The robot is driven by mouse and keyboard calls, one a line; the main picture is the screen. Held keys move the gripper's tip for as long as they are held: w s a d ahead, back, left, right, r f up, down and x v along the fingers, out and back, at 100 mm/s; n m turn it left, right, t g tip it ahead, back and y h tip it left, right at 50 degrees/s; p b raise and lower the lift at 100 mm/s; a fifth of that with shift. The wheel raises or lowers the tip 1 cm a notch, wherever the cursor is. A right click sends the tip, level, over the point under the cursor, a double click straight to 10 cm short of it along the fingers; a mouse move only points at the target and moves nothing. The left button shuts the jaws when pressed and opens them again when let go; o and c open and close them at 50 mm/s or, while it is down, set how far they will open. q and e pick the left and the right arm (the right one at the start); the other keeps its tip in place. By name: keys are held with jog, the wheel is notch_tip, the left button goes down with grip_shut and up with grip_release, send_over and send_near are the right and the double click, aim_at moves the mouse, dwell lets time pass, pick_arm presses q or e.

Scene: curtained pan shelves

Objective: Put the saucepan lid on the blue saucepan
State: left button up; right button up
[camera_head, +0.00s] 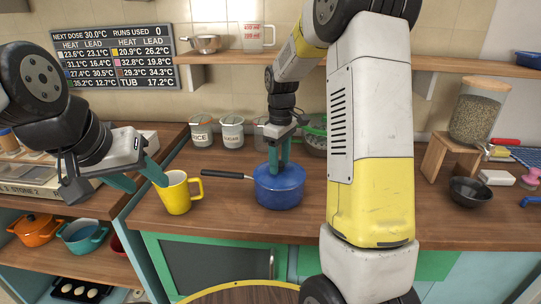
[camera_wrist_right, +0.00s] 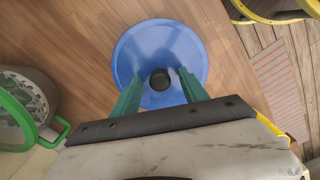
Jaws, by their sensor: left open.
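The blue saucepan (camera_head: 279,195) stands on the wooden counter, its black handle pointing left. The blue lid with a black knob fills the middle of the right wrist view (camera_wrist_right: 160,50). It appears to lie on the saucepan; whether it is fully seated I cannot tell. My right gripper (camera_head: 279,168) is directly above the saucepan, pointing down. Its green fingers are apart on either side of the knob (camera_wrist_right: 160,79), with gaps showing. My left gripper (camera_head: 143,184) is open and empty at the counter's left, one finger close to the yellow mug.
The yellow mug (camera_head: 177,194) stands left of the saucepan. White canisters (camera_head: 232,134) and a green colander (camera_wrist_right: 22,108) stand behind it. A black bowl (camera_head: 470,191) and a wooden stand with a jar are to the right. Bare counter lies between mug and saucepan.

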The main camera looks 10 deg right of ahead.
notch_tip(320, 180, up, 7)
jog(key=shift+r, duration=0.45)
dwell(0.6)
jog(key=shift+s+r, duration=0.1)
jog(key=s+a+r+m+t+y, duration=0.1)
jog(key=s+r+m+t, duration=0.2)
jog(key=s, duration=0.9)
jog(key=s+a+r+m+t+y, duration=0.1)
jog(key=s+m, duration=0.4)
jog(key=s, duration=0.7)
jog(key=shift+r+m+t, duration=0.4)
jog(key=shift+r+t, duration=0.5)
jog(key=shift+t, duration=0.2)
jog(key=shift+a, duration=0.1)
